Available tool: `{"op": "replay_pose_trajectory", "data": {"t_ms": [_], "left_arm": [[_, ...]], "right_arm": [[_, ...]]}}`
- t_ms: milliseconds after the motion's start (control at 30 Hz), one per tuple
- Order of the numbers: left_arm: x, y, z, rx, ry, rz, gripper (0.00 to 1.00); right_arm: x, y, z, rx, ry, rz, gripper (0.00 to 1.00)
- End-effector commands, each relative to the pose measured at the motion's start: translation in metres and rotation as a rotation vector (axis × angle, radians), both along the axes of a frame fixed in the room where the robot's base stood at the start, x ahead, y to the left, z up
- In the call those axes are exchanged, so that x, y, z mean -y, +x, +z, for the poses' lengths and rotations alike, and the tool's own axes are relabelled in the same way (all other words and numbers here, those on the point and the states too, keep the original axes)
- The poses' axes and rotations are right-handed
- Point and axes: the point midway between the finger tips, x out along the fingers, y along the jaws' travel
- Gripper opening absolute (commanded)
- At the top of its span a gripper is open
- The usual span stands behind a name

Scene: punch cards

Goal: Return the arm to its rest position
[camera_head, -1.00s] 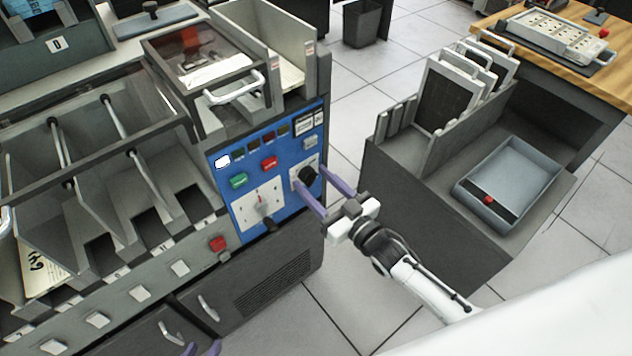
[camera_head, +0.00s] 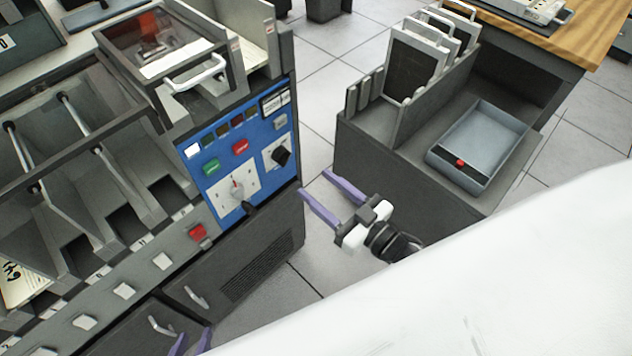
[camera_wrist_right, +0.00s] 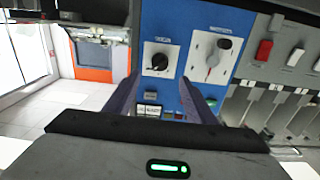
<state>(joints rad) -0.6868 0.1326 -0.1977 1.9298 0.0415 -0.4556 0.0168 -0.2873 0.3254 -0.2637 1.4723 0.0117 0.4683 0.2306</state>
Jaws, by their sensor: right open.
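My right gripper (camera_head: 326,184) is in the middle of the head view, its two purple fingers apart and nothing between them. It is clear of the blue control panel (camera_head: 222,178), to the right of it. In the right wrist view the open fingers (camera_wrist_right: 161,100) point at the panel, where a black knob (camera_wrist_right: 158,57) and a dial (camera_wrist_right: 211,55) show ahead. My left gripper (camera_head: 192,342) shows only as two purple fingertips at the bottom edge of the head view, with a gap between them. The rest of it is hidden.
A card sorter with open bins (camera_head: 100,205) stands at left. A dark cart with a grey tray (camera_head: 482,145) and upright holders (camera_head: 420,65) stands close to the right gripper. Floor (camera_head: 318,125) shows between them. A white surface covers the lower right.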

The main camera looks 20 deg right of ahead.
Motion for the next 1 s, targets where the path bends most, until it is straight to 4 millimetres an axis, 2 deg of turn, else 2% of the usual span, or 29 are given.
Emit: {"op": "replay_pose_trajectory", "data": {"t_ms": [400,533,667,800,900,1000], "left_arm": [[-0.001,0.002,0.002,0.005,0.0,0.002,0.31],[0.0,0.003,0.003,0.008,-0.001,0.001,0.31],[0.0,0.003,0.004,0.009,-0.001,0.001,0.31],[0.0,0.003,0.004,0.009,-0.001,0.001,0.31],[0.0,0.003,0.004,0.009,-0.002,0.001,0.31],[0.0,0.003,0.004,0.009,-0.001,0.0,0.31]], "right_arm": [[0.0,0.0,0.0,-0.001,0.0,0.0,0.5],[-0.005,-0.009,-0.011,-0.06,-0.01,-0.016,0.5],[-0.017,-0.041,-0.041,-0.244,-0.046,-0.058,0.5],[-0.027,-0.091,-0.072,-0.484,-0.098,-0.091,0.5],[-0.031,-0.125,-0.086,-0.628,-0.13,-0.097,0.5],[-0.033,-0.15,-0.093,-0.724,-0.151,-0.097,0.5]]}}
